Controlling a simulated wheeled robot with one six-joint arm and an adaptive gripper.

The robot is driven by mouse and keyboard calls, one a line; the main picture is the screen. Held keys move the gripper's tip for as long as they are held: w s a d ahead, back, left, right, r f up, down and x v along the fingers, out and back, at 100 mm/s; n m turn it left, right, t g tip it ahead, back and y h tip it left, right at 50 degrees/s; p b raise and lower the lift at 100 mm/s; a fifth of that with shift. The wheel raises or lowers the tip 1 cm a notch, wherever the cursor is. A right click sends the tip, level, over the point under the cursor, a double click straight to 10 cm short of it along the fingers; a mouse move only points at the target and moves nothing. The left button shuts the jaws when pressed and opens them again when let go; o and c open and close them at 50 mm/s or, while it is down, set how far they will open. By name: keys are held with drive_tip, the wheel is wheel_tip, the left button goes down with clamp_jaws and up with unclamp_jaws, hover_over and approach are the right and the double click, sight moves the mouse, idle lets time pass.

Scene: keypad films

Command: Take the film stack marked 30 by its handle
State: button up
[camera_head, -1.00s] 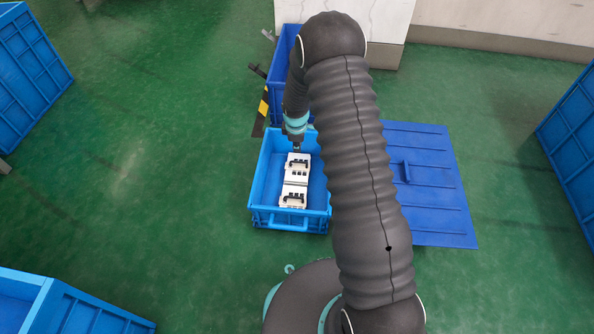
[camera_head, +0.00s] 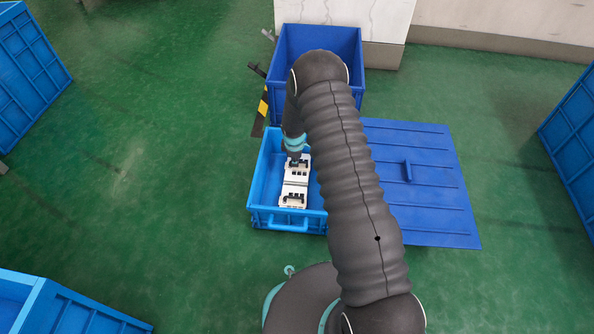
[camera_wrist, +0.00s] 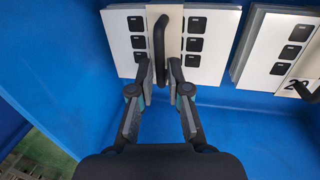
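Two white film stacks with black keypad squares and black handles lie in the blue crate (camera_head: 253,198). In the wrist view the left stack (camera_wrist: 122,32) has its handle (camera_wrist: 159,38) between the two fingers of my gripper (camera_wrist: 161,68). The fingers are apart, with a gap on each side of the handle's near end. No number on this stack can be read. The right stack (camera_wrist: 262,48) shows a partly hidden mark that begins with 2. In the head view my gripper is over the far stack (camera_head: 298,172); the near stack (camera_head: 293,193) is clear of it.
A darker blue crate (camera_head: 340,42) stands behind the crate with the stacks. A flat blue lid (camera_head: 430,190) lies on the floor to the right. The crate wall is close to my gripper on the left and far sides.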

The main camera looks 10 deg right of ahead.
drive_tip(key=shift+w+f, duration=0.15)
drive_tip(key=shift+f, duration=0.75)
clamp_jaws()
drive_tip(key=shift+r, duration=0.1)
